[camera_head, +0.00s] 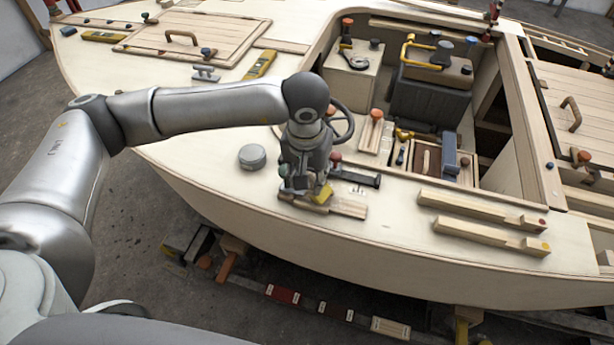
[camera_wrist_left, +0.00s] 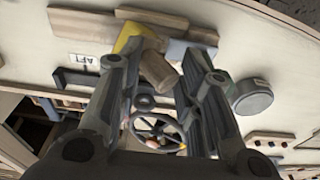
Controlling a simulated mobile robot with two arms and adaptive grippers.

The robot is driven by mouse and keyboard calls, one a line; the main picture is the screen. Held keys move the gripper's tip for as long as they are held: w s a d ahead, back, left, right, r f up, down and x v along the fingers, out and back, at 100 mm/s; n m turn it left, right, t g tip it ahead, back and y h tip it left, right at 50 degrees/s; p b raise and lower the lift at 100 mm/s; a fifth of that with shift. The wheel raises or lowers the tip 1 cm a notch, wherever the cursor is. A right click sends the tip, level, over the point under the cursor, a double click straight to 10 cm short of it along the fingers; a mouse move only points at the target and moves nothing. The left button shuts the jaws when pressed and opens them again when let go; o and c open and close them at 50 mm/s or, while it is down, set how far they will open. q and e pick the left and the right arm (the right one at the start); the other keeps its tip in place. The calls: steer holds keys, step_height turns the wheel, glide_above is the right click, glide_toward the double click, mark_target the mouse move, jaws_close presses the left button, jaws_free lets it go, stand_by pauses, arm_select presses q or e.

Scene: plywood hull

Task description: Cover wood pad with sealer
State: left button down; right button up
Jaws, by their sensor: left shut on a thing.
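My left gripper (camera_head: 312,185) is over the front deck of the hull. It is shut on a brush-like tool with a brown wooden handle (camera_wrist_left: 157,70) and a yellow end (camera_wrist_left: 132,38). The yellow end (camera_head: 323,194) is low, at a flat wood pad (camera_head: 348,208) on the deck. I cannot tell whether they touch. My gripper hides part of the pad, so how much sealer covers it is unclear. A round grey tin (camera_head: 252,157) stands closed-looking to the left; it also shows in the left wrist view (camera_wrist_left: 252,97). My right gripper is not in view.
A dark bar (camera_head: 357,178) lies just behind the pad. Two wood strips (camera_head: 482,210) lie to the right. Behind is the open cockpit with a steering wheel (camera_head: 340,122) near my arm. The deck's curved edge is in front, with floor below.

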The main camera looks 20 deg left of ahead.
arm_select(q)
steer(key=shift+s+d+f+b, duration=0.15)
steer(key=shift+d+f+b, duration=0.1)
steer(key=shift+d, duration=0.5)
steer(key=shift+s+d+f+b, duration=0.1)
steer(key=shift+d+f+b, duration=0.1)
steer(key=shift+d, duration=0.55)
steer(key=shift+d+b, duration=0.55)
steer(key=shift+d, duration=0.5)
steer(key=shift+d+r+b, duration=0.15)
steer(key=shift+d+b, duration=0.15)
steer(key=shift+d, duration=0.5)
steer(key=shift+d+b, duration=0.7)
steer(key=shift+d, duration=0.7)
steer(key=shift+w+d+r, duration=0.15)
steer(key=shift+d+r, duration=0.05)
steer(key=shift+d, duration=0.15)
steer(key=shift+d+b, duration=0.7)
steer(key=shift+d, duration=0.3)
steer(key=shift+d+r, duration=0.15)
steer(key=shift+d, duration=0.5)
